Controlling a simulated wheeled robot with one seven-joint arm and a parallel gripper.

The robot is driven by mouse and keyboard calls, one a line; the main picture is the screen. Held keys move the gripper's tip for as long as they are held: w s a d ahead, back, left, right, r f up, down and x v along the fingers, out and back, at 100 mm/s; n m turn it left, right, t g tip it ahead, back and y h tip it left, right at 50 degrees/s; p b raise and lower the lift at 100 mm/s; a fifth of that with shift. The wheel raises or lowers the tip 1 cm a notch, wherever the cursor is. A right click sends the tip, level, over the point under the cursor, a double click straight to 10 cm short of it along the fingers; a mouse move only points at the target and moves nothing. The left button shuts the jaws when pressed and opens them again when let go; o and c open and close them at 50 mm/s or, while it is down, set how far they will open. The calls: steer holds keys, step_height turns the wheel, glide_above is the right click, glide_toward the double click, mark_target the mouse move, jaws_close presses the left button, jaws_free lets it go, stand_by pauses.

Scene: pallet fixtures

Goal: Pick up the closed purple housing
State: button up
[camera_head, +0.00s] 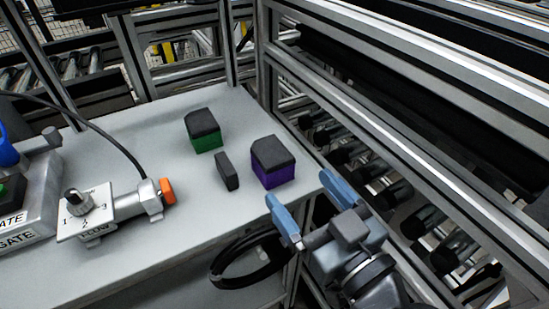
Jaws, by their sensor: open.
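The purple housing (273,174) stands on the white table near its right edge, with a dark lid (271,150) sitting on top. My gripper (298,190) has blue fingers spread apart. It is near the table's front right edge, just in front of and to the right of the housing. Nothing is between its fingers. In this one view I cannot tell how high the gripper is above the table.
A green housing (208,144) with a dark lid stands behind to the left. A dark flat block (227,171) stands between the two housings. A valve fixture with an orange end (167,191) is at left. A metal frame with rollers (387,192) borders the table's right.

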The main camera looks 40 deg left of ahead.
mark_target(281, 167)
steer(key=shift+p+x, duration=0.95)
steer(key=shift+x, duration=2.6)
steer(key=shift+f, duration=0.2)
steer(key=shift+c, duration=0.5)
steer(key=c, duration=1)
